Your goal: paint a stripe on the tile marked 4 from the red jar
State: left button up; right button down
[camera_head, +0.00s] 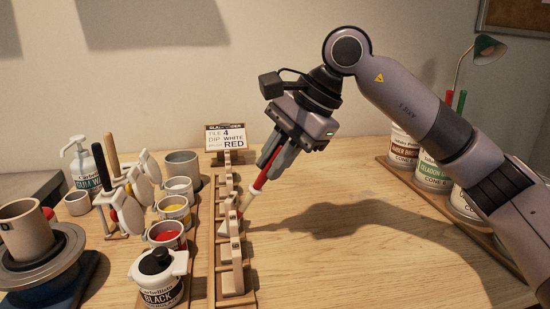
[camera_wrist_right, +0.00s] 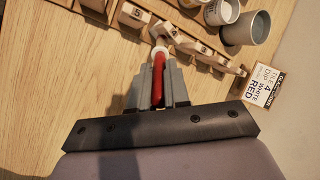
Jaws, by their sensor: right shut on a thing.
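My right gripper (camera_head: 268,165) is shut on a red-handled brush (camera_head: 262,178), held tilted above the table with its pale end pointing down and left. The brush also shows between the fingers in the right wrist view (camera_wrist_right: 157,82). Its pale end is close to the tile rack (camera_head: 220,285); I cannot tell if it touches a tile. A whitish tile (camera_head: 228,217) stands in the rack near it. The red jar (camera_head: 167,236) stands open left of the rack, showing red glaze. My left gripper is not in view.
A card (camera_head: 226,137) behind the rack reads tile 4, white, red. Yellow (camera_head: 174,209) and white (camera_head: 178,187) jars and a lidded black jar (camera_head: 160,280) line the left. Large labelled jars (camera_head: 432,172) stand at right. The middle of the table is clear.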

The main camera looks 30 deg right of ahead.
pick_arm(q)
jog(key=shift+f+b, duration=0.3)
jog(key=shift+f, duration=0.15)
pick_arm(e)
jog(key=shift+f, duration=0.5)
jog(key=shift+s+d, duration=0.1)
jog(key=shift+d, duration=0.05)
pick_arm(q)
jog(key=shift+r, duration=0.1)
pick_arm(e)
jog(key=shift+s+d+r, duration=0.3)
jog(key=shift+s+d, duration=0.15)
jog(key=shift+d, duration=0.1)
jog(key=shift+s+d+r, duration=0.25)
jog(key=shift+s+d, duration=0.15)
jog(key=shift+d, duration=0.15)
pick_arm(q)
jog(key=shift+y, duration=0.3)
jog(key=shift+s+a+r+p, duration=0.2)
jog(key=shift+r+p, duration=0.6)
jog(key=shift+p, duration=0.35)
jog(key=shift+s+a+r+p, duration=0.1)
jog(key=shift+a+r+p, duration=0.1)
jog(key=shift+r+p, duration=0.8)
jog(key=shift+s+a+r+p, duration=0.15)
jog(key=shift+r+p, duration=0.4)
jog(key=shift+p, duration=0.8)
pick_arm(e)
notch_tip(320, 180, up, 8)
